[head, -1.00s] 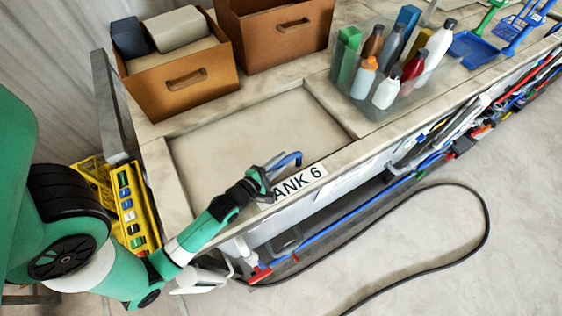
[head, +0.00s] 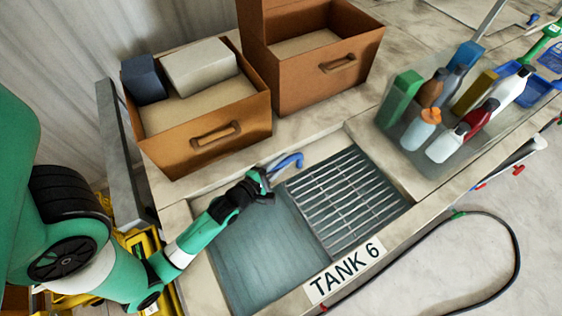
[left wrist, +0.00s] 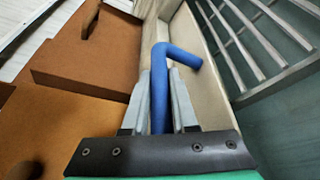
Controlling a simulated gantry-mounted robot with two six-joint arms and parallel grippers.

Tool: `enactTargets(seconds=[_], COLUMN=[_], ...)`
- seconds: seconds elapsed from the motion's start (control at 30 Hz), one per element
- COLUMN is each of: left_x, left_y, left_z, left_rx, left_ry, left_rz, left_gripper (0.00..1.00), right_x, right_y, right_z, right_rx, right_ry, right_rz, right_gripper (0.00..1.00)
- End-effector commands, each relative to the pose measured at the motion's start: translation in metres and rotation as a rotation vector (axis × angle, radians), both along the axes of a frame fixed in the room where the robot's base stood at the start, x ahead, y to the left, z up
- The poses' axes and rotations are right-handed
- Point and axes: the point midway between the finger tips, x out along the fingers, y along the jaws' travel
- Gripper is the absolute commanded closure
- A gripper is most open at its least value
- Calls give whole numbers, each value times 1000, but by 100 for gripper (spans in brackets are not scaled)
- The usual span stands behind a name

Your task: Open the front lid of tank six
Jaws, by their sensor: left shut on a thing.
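Tank six, labelled TANK 6 (head: 343,272), stands open. Blue-green liquid (head: 245,255) shows on its left and a slatted metal grate (head: 345,200) on its right. My left gripper (head: 265,180) is at the tank's back edge, below the cardboard boxes. It is shut on a blue bent handle (head: 290,160). In the left wrist view the handle (left wrist: 160,95) stands between the two fingers, its bend pointing right. The beige lid panel no longer covers the opening; I cannot clearly tell where it rests. My right gripper is not in view.
Two cardboard boxes (head: 205,150) (head: 330,85) stand close behind the tank. A clear bin of bottles (head: 455,150) is at the right. A dark hose (head: 515,255) lies on the floor. Yellow trays (head: 140,240) are beside my left arm.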

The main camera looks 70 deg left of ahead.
Motion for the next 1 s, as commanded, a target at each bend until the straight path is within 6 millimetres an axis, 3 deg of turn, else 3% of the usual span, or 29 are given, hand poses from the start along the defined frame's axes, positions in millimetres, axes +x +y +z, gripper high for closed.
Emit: enactTargets(seconds=[0.4, 0.43, 0.5, 0.83, 1.0], left_x=[0, 0, 0, -3, -26], left_y=[0, 0, 0, -2, -15], left_z=[2, 2, 1, 1, 6], left_rx=[3, 3, 3, 1, 0], left_ry=[-3, -3, -3, -1, 2], left_rz=[0, 0, 0, -1, -1], left_gripper=[100, 70, 62, 62, 62], right_x=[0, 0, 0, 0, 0], right_y=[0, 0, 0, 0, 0], right_z=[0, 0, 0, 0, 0], right_rx=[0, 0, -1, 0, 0], right_ry=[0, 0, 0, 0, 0], right_rz=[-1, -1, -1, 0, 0], right_gripper=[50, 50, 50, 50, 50])
